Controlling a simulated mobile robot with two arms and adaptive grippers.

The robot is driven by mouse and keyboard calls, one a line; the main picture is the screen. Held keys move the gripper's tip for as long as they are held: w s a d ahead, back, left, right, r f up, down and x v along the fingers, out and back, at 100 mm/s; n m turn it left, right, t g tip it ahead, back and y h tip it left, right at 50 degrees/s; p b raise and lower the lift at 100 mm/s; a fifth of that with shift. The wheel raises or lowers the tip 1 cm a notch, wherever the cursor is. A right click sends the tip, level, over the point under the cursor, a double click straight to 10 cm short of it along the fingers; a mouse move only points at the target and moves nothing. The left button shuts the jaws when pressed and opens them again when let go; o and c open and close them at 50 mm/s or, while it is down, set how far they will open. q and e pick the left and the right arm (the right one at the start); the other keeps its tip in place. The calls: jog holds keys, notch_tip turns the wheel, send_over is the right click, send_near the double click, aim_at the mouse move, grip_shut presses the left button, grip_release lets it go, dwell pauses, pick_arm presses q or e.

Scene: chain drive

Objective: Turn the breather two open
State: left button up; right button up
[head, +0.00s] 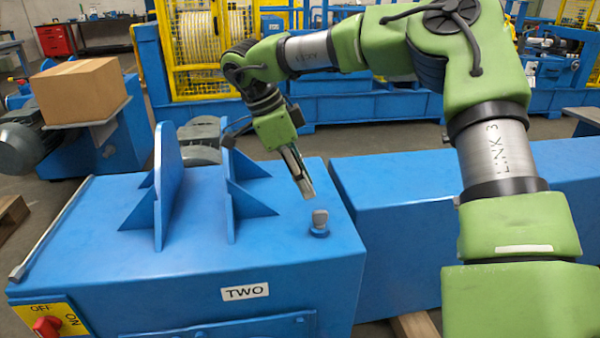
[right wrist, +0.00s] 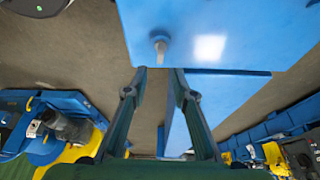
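The breather (head: 320,221) is a small grey cap on a blue collar, on top of the blue housing (head: 280,261) labelled TWO, near its right edge. In the right wrist view the breather (right wrist: 160,47) shows just beyond the fingertips, roughly centred between them. My right gripper (head: 308,190) points down and hangs just above and to the left of the breather in the head view. Its two fingers (right wrist: 158,74) stand apart in the right wrist view with nothing between them. It looks apart from the breather. My left gripper is not in view.
Upright blue brackets (head: 165,185) stand on the housing left of the breather. A red switch (head: 46,326) on a yellow OFF/ON plate is at the housing's lower left. A long blue beam (head: 400,230) lies to the right. A cardboard box (head: 80,92) sits at the back left.

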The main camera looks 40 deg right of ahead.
jog(key=shift+v, duration=1.15)
jog(key=shift+s+f, duration=0.1)
